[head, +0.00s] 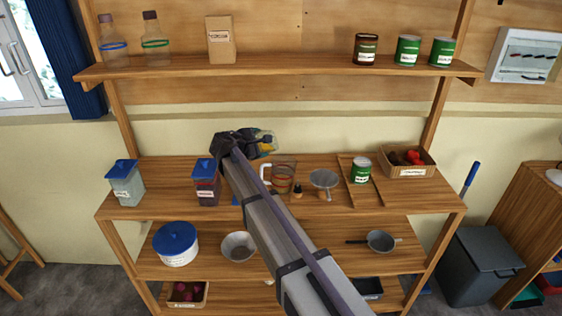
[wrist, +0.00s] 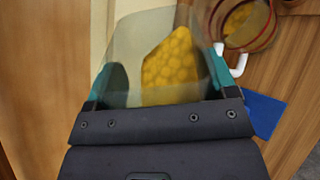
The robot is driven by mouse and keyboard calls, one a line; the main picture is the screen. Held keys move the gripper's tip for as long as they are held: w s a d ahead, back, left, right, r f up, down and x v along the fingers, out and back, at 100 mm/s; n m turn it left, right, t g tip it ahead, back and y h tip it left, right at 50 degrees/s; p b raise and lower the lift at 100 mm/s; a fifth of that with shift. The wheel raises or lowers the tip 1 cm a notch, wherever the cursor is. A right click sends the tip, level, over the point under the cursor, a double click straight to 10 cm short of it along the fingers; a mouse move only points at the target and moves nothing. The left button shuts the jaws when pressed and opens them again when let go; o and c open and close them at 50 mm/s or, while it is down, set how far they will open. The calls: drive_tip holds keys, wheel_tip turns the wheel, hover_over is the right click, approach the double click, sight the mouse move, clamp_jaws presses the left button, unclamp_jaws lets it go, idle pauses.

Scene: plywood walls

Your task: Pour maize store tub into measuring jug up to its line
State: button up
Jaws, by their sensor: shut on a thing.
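My gripper (head: 243,145) is shut on the clear maize store tub (head: 266,141), held tilted above the middle shelf. In the wrist view the tub (wrist: 125,50) sits between my gripper's teal fingertips (wrist: 158,80), with yellow maize inside. The measuring jug (head: 281,186), clear with a white handle and red marking, stands on the shelf just below and right of the tub. In the wrist view the jug (wrist: 219,30) is at the upper right, and yellow shows inside it. I cannot tell the level against its line, nor whether grains are falling.
A blue-lidded tub (head: 206,188) stands left of the jug, and another (head: 125,184) farther left. A funnel (head: 325,181), a green can (head: 361,170) and a crate (head: 407,164) stand to the right. A flat blue thing (wrist: 264,113) lies near the jug. The upper shelf (head: 290,67) is overhead.

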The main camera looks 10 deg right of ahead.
drive_tip(key=shift+s+d+r+m+y+p, duration=0.2)
drive_tip(key=shift+d+r+m+y+p, duration=0.2)
drive_tip(key=shift+r+m+y+p, duration=0.55)
idle(2.7)
